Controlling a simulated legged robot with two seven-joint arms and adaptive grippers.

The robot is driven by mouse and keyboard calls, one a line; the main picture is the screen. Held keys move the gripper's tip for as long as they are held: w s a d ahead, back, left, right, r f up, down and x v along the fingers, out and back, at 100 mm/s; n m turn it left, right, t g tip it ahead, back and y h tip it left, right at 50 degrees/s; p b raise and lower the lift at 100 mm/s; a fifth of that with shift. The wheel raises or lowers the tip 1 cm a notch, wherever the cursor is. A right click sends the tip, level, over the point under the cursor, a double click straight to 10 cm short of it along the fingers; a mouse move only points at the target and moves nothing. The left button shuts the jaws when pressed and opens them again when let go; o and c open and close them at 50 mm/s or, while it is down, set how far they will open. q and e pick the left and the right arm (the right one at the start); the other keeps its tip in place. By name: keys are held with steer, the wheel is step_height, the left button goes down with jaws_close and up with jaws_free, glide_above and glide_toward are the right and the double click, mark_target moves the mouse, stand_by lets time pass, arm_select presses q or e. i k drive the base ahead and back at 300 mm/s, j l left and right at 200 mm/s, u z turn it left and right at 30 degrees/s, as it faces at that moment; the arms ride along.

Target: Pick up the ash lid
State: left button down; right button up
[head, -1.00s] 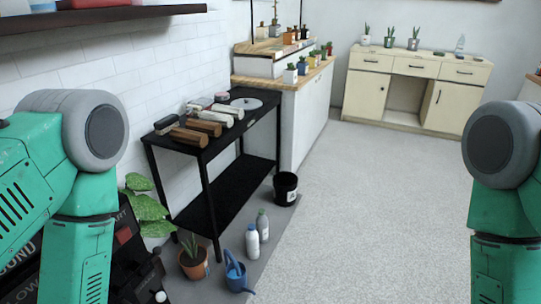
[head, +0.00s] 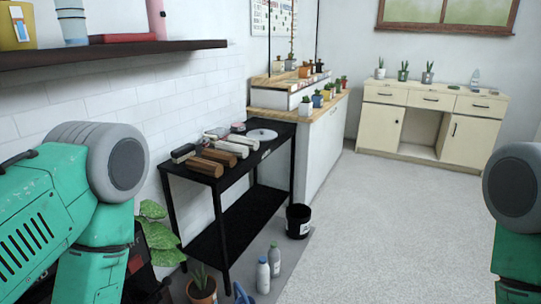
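I cannot pick out an ash lid for certain. A round pale grey disc (head: 262,134) lies flat at the far end of the black side table (head: 228,180); it may be a lid. Brown and pale log-like pieces (head: 206,166) lie on the same table, in front of the disc. A black bucket (head: 298,221) with a white label stands on the floor right of the table, and its top looks open. My green arms show at the left and right edges, but neither gripper is in view.
A dark wall shelf (head: 110,52) hangs at upper left. Bottles (head: 263,274), a potted plant (head: 201,288) and a blue watering can (head: 243,294) stand on the floor before the table. A cream cabinet (head: 430,120) stands at the back. The grey floor (head: 380,230) in the middle is clear.

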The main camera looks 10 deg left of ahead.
mark_target(261, 135)
steer(key=i+l+z, duration=0.25)
steer(key=i+l, duration=0.15)
steer(key=i+l+z, duration=0.25)
steer(key=i+l, duration=0.1)
steer(key=i, duration=0.4)
steer(key=i+l, duration=0.1)
steer(key=i, duration=0.4)
steer(key=i+l, duration=0.1)
steer(key=i, duration=0.4)
steer(key=i+l+u, duration=0.1)
steer(key=i, duration=0.35)
